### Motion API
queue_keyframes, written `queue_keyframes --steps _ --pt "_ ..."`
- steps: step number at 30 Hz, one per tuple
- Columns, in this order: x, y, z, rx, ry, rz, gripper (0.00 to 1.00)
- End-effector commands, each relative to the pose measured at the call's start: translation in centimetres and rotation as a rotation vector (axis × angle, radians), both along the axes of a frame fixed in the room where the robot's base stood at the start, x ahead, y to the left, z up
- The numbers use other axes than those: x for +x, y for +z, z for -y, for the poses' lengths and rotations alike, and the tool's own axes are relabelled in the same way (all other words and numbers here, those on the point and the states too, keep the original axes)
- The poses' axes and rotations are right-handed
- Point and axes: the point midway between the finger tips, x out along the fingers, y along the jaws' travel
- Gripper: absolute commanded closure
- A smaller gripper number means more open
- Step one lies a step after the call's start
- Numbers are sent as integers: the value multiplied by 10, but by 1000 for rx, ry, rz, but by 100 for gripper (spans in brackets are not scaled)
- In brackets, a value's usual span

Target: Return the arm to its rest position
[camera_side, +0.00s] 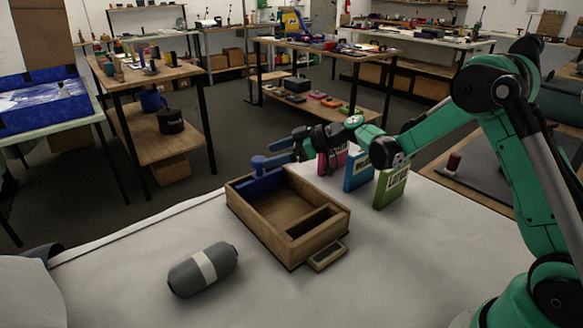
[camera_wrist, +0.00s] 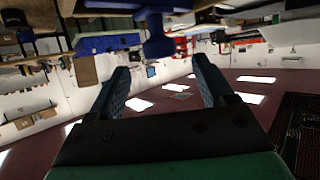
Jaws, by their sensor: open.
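My gripper (camera_side: 272,152) is at the middle of the side view, at the end of my green arm. Its two blue fingers are apart, with nothing between them. In the wrist view the gripper (camera_wrist: 160,68) also shows spread, empty fingers. A blue knobbed piece (camera_side: 260,184) sits at the far-left corner of the wooden tray (camera_side: 262,232), its knob close beside the fingertips. What looks like the same blue piece (camera_wrist: 158,44) shows beyond the fingers in the wrist view, upside down. I cannot tell whether fingers and knob touch.
Pink (camera_side: 333,161), blue (camera_side: 358,171) and green (camera_side: 390,187) boxes stand behind the tray, below my forearm. A grey roll with a white band (camera_side: 203,268) lies front left. A small flat piece (camera_side: 327,256) is by the tray.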

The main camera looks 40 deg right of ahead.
Motion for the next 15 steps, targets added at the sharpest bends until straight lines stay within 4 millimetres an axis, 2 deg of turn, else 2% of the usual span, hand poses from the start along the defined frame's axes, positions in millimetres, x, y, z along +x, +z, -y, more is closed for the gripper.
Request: queue_keyframes --steps 5,15 --pt "-8 5 8 1 0 1 26" --pt "-11 8 5 -4 -5 -20 26"
